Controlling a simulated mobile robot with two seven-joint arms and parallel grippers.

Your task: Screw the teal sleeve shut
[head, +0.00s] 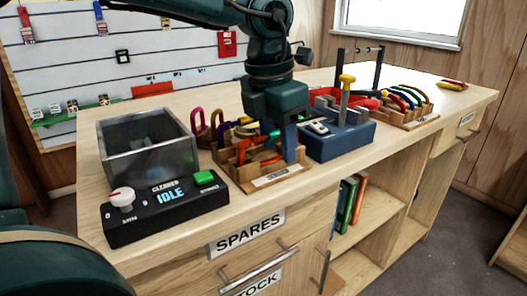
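My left gripper (274,130) points down over the wooden rack (268,181) at the middle of the counter. Its fingers are among the carabiners there, and I cannot tell whether they are open or shut or touch anything. My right gripper is not in view.
A cleaner unit reading IDLE (172,196) and an open grey metal bin (150,161) stand to the left. Another carabiner rack (415,122) is farther right.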

